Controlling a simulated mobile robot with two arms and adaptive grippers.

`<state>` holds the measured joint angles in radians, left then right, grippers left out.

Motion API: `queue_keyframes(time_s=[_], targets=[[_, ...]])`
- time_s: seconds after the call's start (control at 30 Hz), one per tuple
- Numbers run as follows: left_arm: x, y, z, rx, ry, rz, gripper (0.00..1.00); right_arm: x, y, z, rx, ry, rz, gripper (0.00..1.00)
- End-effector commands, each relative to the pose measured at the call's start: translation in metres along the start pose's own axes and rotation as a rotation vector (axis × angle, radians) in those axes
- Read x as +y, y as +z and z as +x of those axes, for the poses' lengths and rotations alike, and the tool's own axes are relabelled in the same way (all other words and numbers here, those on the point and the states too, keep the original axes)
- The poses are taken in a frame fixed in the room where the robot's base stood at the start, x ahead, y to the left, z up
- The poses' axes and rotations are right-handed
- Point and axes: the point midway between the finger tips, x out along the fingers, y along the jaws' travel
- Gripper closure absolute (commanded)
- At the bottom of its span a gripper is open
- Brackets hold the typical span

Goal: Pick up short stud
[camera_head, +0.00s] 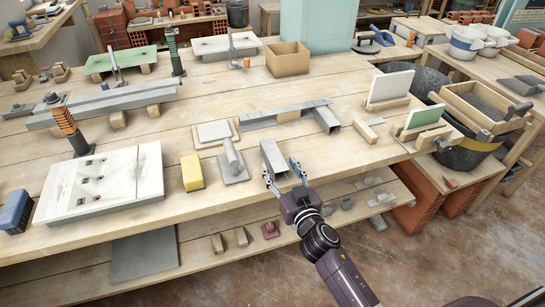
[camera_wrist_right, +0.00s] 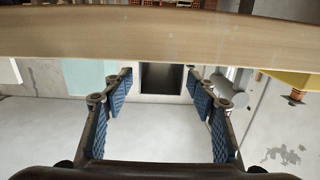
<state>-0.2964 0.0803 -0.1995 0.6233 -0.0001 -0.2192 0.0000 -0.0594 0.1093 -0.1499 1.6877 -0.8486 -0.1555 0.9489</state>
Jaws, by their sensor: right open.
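A short grey metal stud (camera_head: 272,156), a hollow channel piece, lies near the front edge of the wooden workbench (camera_head: 330,160). My right gripper (camera_head: 284,173) is at its near end, open, with one finger on each side. In the right wrist view the stud's dark square open end (camera_wrist_right: 162,78) sits between the two blue-padded fingers (camera_wrist_right: 160,105), just beyond their tips. Whether the pads touch it cannot be told. My left gripper is not in view.
A grey float with a round handle (camera_head: 232,160) and a yellow block (camera_head: 192,172) lie left of the stud. Longer metal channels (camera_head: 285,113) lie behind it. Wooden holders with boards (camera_head: 388,88) stand at right. A lower shelf (camera_head: 200,250) holds small pieces.

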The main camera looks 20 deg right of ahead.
Motion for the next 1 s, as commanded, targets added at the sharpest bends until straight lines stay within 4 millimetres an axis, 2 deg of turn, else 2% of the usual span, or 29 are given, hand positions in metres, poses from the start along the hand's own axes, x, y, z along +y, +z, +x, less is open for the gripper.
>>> queue_keyframes(time_s=[0.2, 0.4, 0.73, 1.0], targets=[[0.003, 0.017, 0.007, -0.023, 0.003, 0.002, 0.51, 0.000, 0.002, 0.026, 0.003, 0.000, -0.004, 0.47], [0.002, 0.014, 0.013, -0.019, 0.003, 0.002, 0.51, 0.000, 0.004, 0.053, 0.001, 0.000, -0.002, 0.47], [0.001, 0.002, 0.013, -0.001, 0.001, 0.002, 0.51, 0.000, 0.003, 0.060, -0.001, 0.001, -0.001, 0.47], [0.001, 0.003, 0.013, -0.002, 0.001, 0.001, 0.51, 0.000, 0.003, 0.060, -0.001, 0.001, -0.001, 0.76]])
